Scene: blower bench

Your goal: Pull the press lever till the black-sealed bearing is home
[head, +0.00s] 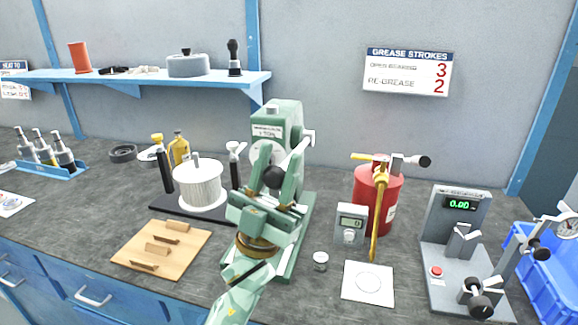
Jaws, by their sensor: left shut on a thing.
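The green arbor press (290,118) stands mid-bench with a "1 ton" label on its head. Its lever (293,158) is a silver rod that slopes down-left from the hub at the press's right side to a black ball knob (273,178). My left gripper (272,196) comes up from the front and is shut on the lever at its knob end. The gripper and arm cover the lower middle of the press, so the black-sealed bearing and whatever it sits in are hidden. My right gripper is not in view.
A red grease drum (385,190) with a yellow hose stands right of the press, behind a grey counter (351,224). A small jar (320,261) and white sheet (367,284) lie in front. A wooden board (162,249) and white ribbed cylinder (199,186) are left.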

